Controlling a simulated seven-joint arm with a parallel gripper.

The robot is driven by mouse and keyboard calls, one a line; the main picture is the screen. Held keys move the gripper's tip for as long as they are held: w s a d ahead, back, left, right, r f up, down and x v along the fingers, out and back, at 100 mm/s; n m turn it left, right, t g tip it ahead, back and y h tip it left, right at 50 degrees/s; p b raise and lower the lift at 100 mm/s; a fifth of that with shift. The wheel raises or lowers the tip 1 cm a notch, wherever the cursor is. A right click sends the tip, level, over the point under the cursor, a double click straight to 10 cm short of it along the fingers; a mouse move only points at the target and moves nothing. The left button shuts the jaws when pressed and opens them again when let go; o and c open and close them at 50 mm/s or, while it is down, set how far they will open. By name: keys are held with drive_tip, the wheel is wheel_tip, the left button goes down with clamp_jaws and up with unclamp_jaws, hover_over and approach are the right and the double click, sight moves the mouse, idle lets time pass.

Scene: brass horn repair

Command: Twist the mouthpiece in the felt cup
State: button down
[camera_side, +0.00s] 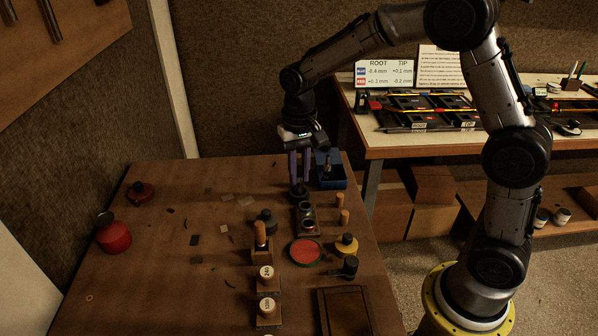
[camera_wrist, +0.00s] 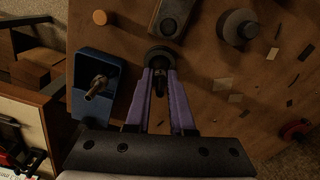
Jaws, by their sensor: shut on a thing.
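My gripper (camera_side: 299,184) points down over the far end of the brown bench, its two purple fingers close together. In the wrist view my gripper (camera_wrist: 159,72) is shut on the mouthpiece (camera_wrist: 160,86), a small dark piece between the fingers. The felt cup (camera_wrist: 160,55), dark and round, lies right at the fingertips, and the mouthpiece appears to be in it. The fingers and shadow hide most of the mouthpiece and how deep it sits.
A blue tray (camera_side: 338,183) holding a metal piece stands beside the gripper. A dark block with round sockets (camera_side: 305,226), a red-topped dish (camera_side: 305,251) and corked pieces stand nearer. A red can (camera_side: 113,234) is at left. The bench's left middle holds only flat scraps.

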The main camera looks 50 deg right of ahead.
drive_tip(key=m, duration=0.2)
drive_tip(key=shift+m, duration=0.3)
drive_tip(key=n, duration=0.4)
idle(0.3)
drive_tip(key=n, duration=0.4)
